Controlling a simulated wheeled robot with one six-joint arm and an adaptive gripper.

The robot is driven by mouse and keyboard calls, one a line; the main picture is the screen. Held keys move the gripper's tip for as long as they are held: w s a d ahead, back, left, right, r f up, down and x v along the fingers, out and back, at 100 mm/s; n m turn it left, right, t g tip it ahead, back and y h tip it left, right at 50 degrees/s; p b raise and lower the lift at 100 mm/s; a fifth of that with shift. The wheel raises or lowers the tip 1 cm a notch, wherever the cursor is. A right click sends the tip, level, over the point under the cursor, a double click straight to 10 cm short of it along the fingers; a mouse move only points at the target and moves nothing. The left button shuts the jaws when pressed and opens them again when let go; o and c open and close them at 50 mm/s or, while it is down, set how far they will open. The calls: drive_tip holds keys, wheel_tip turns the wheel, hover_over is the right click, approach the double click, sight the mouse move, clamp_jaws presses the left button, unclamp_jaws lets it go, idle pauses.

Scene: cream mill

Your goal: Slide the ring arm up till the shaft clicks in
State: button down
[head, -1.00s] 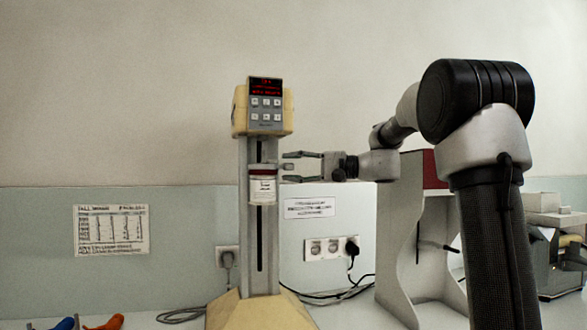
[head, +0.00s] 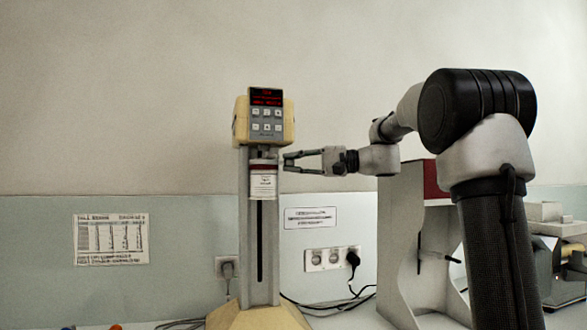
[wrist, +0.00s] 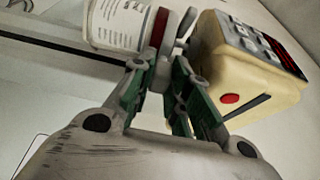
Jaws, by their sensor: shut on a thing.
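The mixer stand has a cream head (head: 287,118) with a red display and keys, on a grey slotted column (head: 260,290). A white labelled jar (head: 263,184) with a red band sits against the column, just below the head; it also shows in the wrist view (wrist: 120,22). A short gap separates them. The grey ring arm (wrist: 159,74) is beside the jar's red band. My gripper (head: 287,162) comes from the right and is shut on the ring arm; its green-padded fingers show in the wrist view (wrist: 160,68). The shaft and its seat are hidden.
A socket strip (head: 332,258) with a plug and cables is on the wall. A red button (wrist: 229,98) is on the head's side. The space left of the stand is open.

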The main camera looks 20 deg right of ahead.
drive_tip(key=shift+r, duration=0.65)
drive_tip(key=c, duration=1.4)
unclamp_jaws()
drive_tip(key=shift+o, duration=0.2)
drive_tip(key=shift+f, duration=0.1)
